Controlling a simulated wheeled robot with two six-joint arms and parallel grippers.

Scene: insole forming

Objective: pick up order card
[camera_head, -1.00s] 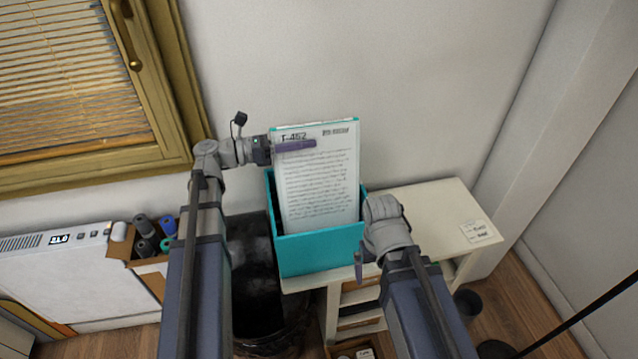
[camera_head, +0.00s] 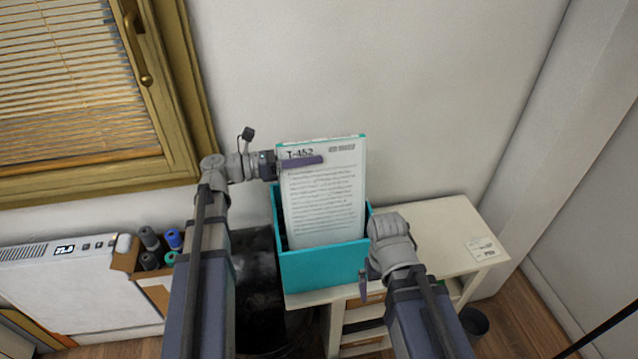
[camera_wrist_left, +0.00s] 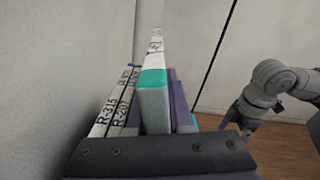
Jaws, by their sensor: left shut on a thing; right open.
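The order card (camera_head: 323,205) is a tall white printed sheet marked "T-452" with a teal top edge. It stands upright in the teal box (camera_head: 323,267) on the white desk, its lower part hidden by the box front. My left gripper (camera_head: 302,161) is shut on the card near its top, one purple finger across the front. In the left wrist view the card's teal-banded edge (camera_wrist_left: 153,95) shows between the purple fingers. My right gripper (camera_head: 368,278) is open and empty beside the box's right front; it also shows in the left wrist view (camera_wrist_left: 238,118).
In the left wrist view, other cards marked "R-315" (camera_wrist_left: 103,115) and "R-207" (camera_wrist_left: 122,112) stand beside the held one. A dark bin (camera_head: 258,285) is left of the desk. The desk's right top (camera_head: 435,228) is mostly clear, with a small label (camera_head: 487,248).

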